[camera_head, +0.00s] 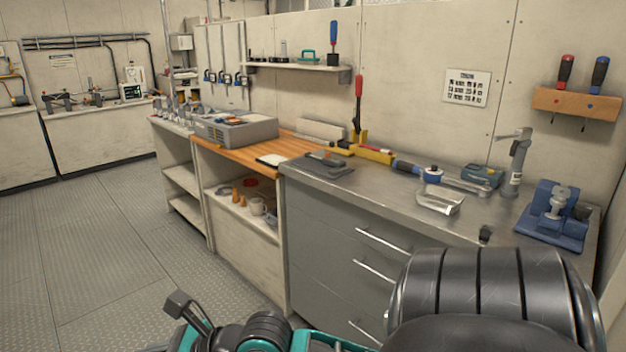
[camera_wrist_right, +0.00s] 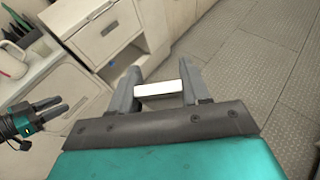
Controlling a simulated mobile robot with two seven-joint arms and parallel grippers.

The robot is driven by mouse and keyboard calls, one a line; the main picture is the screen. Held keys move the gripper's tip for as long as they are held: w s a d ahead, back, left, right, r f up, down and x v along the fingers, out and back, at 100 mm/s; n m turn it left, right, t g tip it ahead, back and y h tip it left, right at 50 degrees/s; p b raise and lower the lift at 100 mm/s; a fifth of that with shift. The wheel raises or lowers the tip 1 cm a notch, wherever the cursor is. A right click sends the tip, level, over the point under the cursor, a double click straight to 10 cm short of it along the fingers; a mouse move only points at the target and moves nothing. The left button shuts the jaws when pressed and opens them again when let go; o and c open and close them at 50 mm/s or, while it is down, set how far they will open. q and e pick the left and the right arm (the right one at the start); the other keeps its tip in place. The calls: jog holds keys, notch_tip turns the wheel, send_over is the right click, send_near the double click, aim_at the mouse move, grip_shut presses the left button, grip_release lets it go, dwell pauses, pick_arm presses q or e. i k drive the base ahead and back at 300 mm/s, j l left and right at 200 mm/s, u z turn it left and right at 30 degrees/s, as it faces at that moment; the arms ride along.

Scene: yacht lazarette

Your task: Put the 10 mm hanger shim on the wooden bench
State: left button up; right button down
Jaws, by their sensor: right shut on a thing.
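In the right wrist view my right gripper (camera_wrist_right: 160,92) is shut on a small pale, rectangular block, the hanger shim (camera_wrist_right: 155,90), which spans between its two fingertips. Its thickness marking cannot be read. The gripper is held over open space, with floor and cabinet fronts beyond. My left gripper (camera_wrist_right: 58,108) shows at the left edge of that view, its dark fingers apart and empty. In the head view the wooden bench (camera_head: 285,147) has an orange-brown top, left of the grey metal cabinet. The shim is not clearly visible in the head view.
The floor at left is open.

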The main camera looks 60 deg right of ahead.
aim_at(261, 153)
jog(key=i+l+z, duration=0.15)
jog(key=z, duration=0.2)
jog(key=i+l+z, duration=0.15)
jog(key=z, duration=0.15)
jog(key=i+z, duration=0.7)
jog(key=i+j+z, duration=0.2)
jog(key=i+z, duration=0.2)
jog(key=i+j+z, duration=0.1)
jog(key=i+j, duration=0.15)
jog(key=i, duration=0.25)
jog(key=i+j, duration=0.3)
jog(key=i, duration=0.2)
jog(key=l+z, duration=0.05)
